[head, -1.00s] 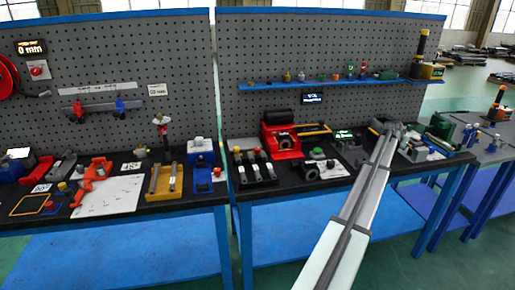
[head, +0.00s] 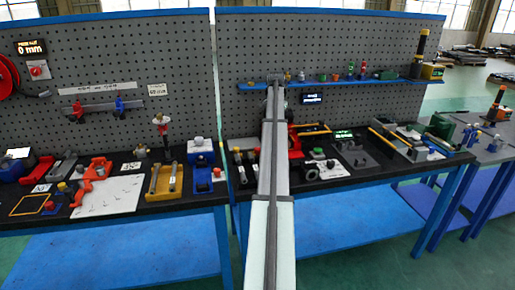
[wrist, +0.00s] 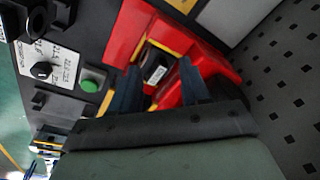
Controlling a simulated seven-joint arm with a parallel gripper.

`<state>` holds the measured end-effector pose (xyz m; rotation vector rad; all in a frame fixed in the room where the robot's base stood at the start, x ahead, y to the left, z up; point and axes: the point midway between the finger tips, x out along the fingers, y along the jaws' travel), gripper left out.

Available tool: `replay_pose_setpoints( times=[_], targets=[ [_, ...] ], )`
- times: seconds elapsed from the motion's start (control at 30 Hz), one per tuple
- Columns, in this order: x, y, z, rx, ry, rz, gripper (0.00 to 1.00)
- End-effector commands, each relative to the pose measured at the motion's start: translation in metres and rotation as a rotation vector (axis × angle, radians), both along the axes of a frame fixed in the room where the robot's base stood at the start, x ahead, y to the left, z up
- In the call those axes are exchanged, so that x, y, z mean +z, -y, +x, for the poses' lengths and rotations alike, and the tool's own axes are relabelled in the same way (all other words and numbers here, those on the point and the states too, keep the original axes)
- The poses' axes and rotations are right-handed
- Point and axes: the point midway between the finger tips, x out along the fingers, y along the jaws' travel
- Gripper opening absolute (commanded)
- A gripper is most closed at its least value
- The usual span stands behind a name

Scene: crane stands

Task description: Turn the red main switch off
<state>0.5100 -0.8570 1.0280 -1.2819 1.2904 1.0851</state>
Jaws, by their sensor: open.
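A small red knob (head: 37,71) sits on a pale plate on the left pegboard, below the "0 mm" display. It is the likeliest main switch I see, but it is too small to read its position. My gripper (wrist: 159,66) is open, its two dark fingers apart in the wrist view with nothing held between them. Behind the fingers is a red machine (wrist: 205,60) with a dark, labelled part. In the head view my arm reaches up in front of the right pegboard, far right of the red knob; its fingers are not clear there.
A black knob (wrist: 41,70) on a white plate and a green button (wrist: 91,80) lie left in the wrist view. A blue shelf (head: 350,84) with small parts crosses the right pegboard. The left bench (head: 110,200) holds tools and fixtures.

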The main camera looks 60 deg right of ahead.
Motion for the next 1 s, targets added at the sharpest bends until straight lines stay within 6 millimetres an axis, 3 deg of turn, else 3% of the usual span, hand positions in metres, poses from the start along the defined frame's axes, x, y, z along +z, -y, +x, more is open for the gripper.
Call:
replay_pose_setpoints(
  times=[0.03, 0.1, 0.3, 0.57, 1.0],
  targets=[
    [0.004, -0.015, 0.021, 0.016, -0.008, 0.032, 0.46],
    [0.007, -0.031, 0.038, 0.028, -0.019, 0.068, 0.46],
    [0.012, -0.057, 0.062, 0.046, -0.039, 0.119, 0.46],
    [-0.013, -0.059, 0.062, 0.047, -0.041, 0.125, 0.46],
    [-0.089, -0.059, 0.062, 0.046, -0.040, 0.123, 0.46]
  ],
)
